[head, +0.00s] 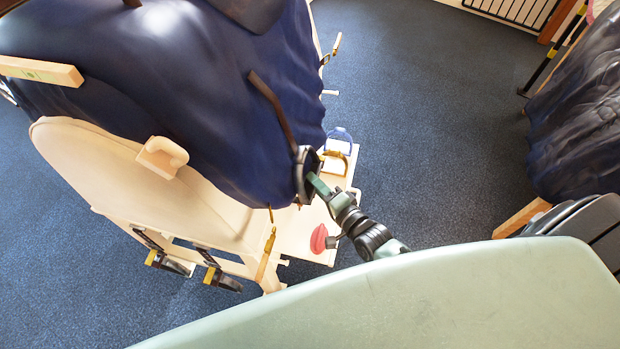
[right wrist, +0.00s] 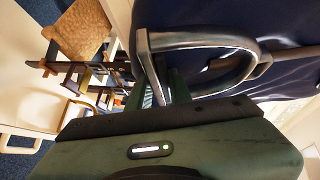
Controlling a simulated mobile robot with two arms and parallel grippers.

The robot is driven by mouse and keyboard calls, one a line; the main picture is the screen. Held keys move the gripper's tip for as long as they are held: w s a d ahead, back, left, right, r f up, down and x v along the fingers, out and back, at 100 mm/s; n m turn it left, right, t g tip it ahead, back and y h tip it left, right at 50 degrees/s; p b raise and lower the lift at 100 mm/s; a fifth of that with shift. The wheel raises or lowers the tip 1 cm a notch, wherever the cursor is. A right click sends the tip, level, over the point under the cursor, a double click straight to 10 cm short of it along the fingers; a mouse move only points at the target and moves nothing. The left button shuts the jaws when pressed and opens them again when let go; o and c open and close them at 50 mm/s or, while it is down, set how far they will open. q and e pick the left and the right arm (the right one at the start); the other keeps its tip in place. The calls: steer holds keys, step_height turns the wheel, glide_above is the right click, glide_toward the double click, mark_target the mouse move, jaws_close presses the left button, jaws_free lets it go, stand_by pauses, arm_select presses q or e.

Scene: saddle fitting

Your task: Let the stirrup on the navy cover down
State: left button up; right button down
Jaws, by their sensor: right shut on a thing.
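The navy cover (head: 190,75) drapes over a pale wooden stand. A brown strap (head: 272,105) runs down across the cover to a dark metal stirrup (head: 301,172) at its lower right edge. My right gripper (head: 316,186) is shut on the stirrup and partly hides it. In the right wrist view the stirrup (right wrist: 225,40) is a large metal loop lying against the navy cloth (right wrist: 190,17). One bar of it passes at the fingers of my right gripper (right wrist: 165,92). The strap leads off to the right there. My left gripper is not in view.
The wooden stand (head: 180,205) has a hook-shaped block and black clamps on its near side. A low shelf (head: 296,228) holds a red oval thing (head: 318,238) and blue and brass pieces. Another dark cover (head: 578,125) stands at the right. Blue floor is clear between.

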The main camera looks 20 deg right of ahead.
steer(key=f, duration=0.1)
steer(key=f+b, duration=0.1)
steer(key=shift+s+d+f, duration=0.2)
steer(key=shift+d+f, duration=0.05)
steer(key=shift+f, duration=0.05)
steer(key=c, duration=1.3)
jaws_free()
steer(key=v, duration=0.8)
steer(key=shift+w, duration=0.1)
